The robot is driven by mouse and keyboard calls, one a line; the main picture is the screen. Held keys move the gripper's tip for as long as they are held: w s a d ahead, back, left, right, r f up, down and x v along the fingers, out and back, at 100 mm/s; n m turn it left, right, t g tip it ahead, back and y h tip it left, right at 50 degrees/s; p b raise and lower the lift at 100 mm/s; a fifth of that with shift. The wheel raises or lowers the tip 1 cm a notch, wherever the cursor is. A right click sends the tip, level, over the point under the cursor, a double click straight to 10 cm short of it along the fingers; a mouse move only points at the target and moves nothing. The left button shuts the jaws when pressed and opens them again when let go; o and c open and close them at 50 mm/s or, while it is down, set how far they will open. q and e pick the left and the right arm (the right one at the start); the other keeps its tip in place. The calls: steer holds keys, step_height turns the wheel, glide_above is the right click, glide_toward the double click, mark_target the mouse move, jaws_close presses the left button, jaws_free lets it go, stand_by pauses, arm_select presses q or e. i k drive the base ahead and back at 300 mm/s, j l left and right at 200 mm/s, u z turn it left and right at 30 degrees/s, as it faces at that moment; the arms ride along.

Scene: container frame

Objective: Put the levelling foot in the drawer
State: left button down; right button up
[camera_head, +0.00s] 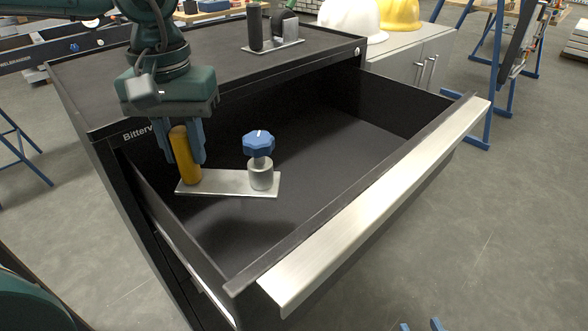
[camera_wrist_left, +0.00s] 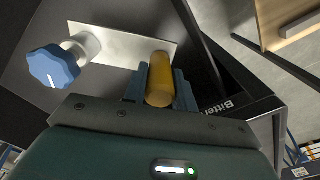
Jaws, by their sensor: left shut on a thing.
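The levelling foot is a flat metal plate (camera_head: 222,184) with an orange-yellow post (camera_head: 186,160) at one end and a blue star knob (camera_head: 258,143) on a metal collar at the other. My left gripper (camera_head: 187,156) is shut on the yellow post from above. The plate is within the open drawer's (camera_head: 345,225) outline, near its left rear; I cannot tell whether it touches the drawer floor. The left wrist view also shows the post (camera_wrist_left: 160,80) between the fingers and the blue knob (camera_wrist_left: 53,67) to the left. My right gripper's fingertips (camera_head: 421,326) show apart at the bottom edge, empty.
The black cabinet's top (camera_head: 210,60) carries another metal plate with dark upright parts (camera_head: 272,46) at the back. The drawer's visible floor is otherwise bare. White (camera_head: 350,16) and yellow (camera_head: 399,14) hard hats sit on a grey cupboard behind. Blue trestle legs stand at the right.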

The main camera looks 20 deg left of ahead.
mark_target(267, 238)
steer(key=i+l+u, duration=0.2)
steer(key=l+u, duration=0.2)
steer(key=i+l+u, duration=0.15)
steer(key=l+u, duration=0.25)
steer(key=i+l+u, duration=0.1)
steer(key=l+u, duration=0.7)
steer(key=l, duration=0.15)
